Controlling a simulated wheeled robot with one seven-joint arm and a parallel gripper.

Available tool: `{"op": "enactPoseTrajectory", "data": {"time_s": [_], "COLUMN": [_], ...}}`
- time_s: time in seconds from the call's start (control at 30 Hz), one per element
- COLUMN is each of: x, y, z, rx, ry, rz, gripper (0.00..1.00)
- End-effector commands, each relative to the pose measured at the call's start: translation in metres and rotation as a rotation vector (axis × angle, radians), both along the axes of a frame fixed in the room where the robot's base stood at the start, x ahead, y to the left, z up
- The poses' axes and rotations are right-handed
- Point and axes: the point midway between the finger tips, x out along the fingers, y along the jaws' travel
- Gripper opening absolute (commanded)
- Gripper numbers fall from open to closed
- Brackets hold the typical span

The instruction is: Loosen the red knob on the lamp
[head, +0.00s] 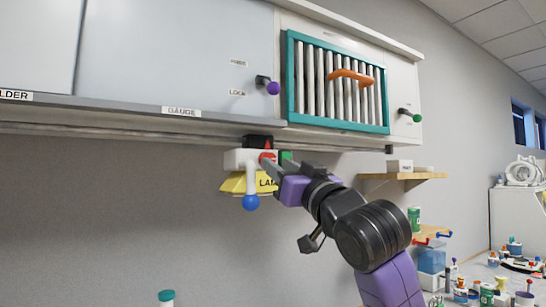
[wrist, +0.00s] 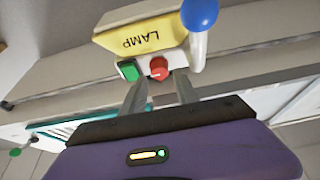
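The lamp is a white box (head: 240,160) with a yellow part labelled LAMP (head: 238,184), mounted under the cabinet. Its red knob (wrist: 158,68) sits on the white face, beside a green button (wrist: 129,70). The knob is partly hidden by a finger in the head view (head: 267,156). A blue ball on a white stem (head: 251,203) hangs at the lamp's side; it also shows in the wrist view (wrist: 199,14). My gripper (wrist: 158,80) is open, its fingertips apart on either side of the knob's line. I cannot tell whether they touch it.
The cabinet's lower edge (head: 130,130) runs just above the lamp. A teal-framed grille with an orange handle (head: 350,77) and a purple knob (head: 273,88) are higher up. A wooden shelf (head: 400,176) and a cluttered bench lie to the right.

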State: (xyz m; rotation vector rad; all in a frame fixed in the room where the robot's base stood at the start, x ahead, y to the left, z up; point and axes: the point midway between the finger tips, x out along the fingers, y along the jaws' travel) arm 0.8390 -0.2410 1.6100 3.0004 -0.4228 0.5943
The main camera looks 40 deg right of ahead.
Motion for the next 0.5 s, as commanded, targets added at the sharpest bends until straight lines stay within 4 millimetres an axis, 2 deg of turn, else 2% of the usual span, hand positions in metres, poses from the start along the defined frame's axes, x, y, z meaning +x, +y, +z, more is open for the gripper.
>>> {"op": "enactPoseTrajectory", "data": {"time_s": [0.2, 0.5], "x": [0.024, 0.031], "y": [-0.007, -0.008], "z": [0.012, 0.013], "rx": [0.0, -0.001], "ry": [0.0, -0.001], "rz": [-0.001, 0.0], "gripper": [0.36, 0.36]}}
